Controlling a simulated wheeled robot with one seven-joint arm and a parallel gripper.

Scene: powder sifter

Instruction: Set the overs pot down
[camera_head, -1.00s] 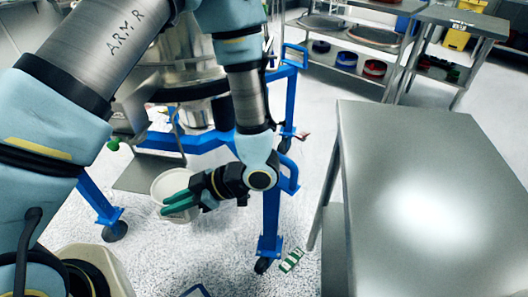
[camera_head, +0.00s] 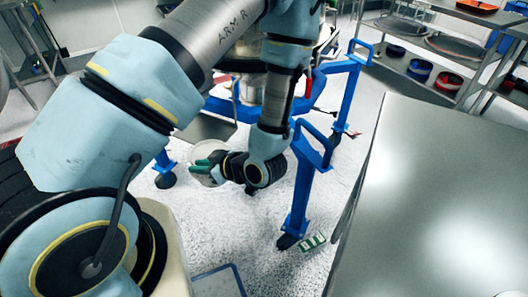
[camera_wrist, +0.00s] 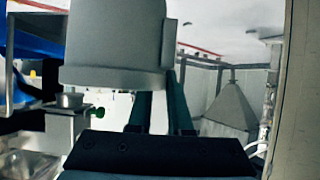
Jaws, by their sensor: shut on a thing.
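The overs pot (camera_head: 207,179) is a pale, round pot in the head view, left of the blue frame leg and largely hidden by my gripper. My gripper (camera_head: 202,166) is shut on it, with green-tipped fingers at its side. In the wrist view the pot (camera_wrist: 115,45) is a grey upright cylinder with a wider lower band. The dark fingers (camera_wrist: 160,108) show just below and behind it. Its top is cut off by the picture edge. The pot appears held off the floor, but the head view does not show the gap clearly.
A blue wheeled frame (camera_head: 300,190) carries the steel sifter, partly behind my arm. A bare steel table (camera_head: 440,200) fills the right side. Shelves (camera_head: 440,50) with pans stand at the back right. A green-and-white item (camera_head: 312,241) lies on the speckled floor (camera_head: 220,225).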

